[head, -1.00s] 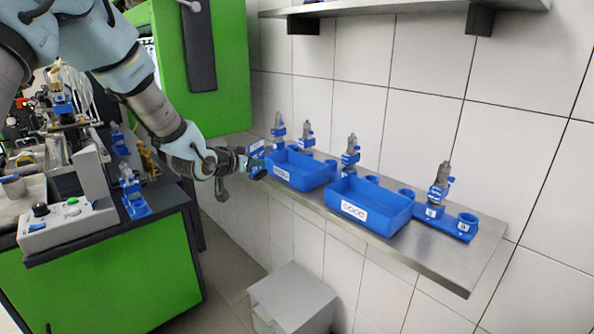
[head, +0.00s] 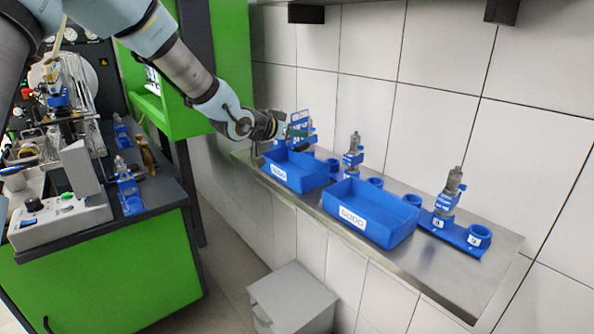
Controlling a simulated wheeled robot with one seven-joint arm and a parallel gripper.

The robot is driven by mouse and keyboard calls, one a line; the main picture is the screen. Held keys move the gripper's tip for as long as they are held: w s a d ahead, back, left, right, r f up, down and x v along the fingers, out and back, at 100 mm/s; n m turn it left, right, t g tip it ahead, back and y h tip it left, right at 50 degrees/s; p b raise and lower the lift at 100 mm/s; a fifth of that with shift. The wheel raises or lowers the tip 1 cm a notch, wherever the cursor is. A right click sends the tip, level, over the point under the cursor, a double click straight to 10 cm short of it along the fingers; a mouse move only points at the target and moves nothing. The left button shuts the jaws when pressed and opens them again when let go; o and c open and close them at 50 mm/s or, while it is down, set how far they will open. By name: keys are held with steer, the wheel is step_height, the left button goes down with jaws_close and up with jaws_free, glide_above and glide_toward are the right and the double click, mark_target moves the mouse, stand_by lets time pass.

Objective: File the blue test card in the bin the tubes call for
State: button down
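My gripper (head: 281,127) is above the far left end of the wall shelf. It appears shut on the blue test card (head: 299,124), which stands upright at its fingertips, above the back of the left blue bin (head: 313,181). The right blue bin (head: 385,237) stands nearer on the same shelf. Both bins look empty and have white front labels, too small to read surely. Grey tube-like parts in blue holders stand behind the bins, one in the middle (head: 354,143) and one at right (head: 453,183). Another behind the card is partly hidden.
The steel shelf (head: 478,273) has bare room at its right end. A blue holder with an empty cup (head: 479,236) is there. A green bench (head: 120,265) with a control box (head: 62,222) stands left. A grey box (head: 292,299) is on the floor.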

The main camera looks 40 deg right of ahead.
step_height(320, 180, down, 6)
steer(key=b, duration=0.4)
steer(key=shift+r, duration=0.15)
steer(key=c, duration=1)
jaws_free()
steer(key=b+v, duration=0.1)
steer(key=v, duration=1)
steer(key=shift+d, duration=0.1)
steer(key=shift+w, duration=0.1)
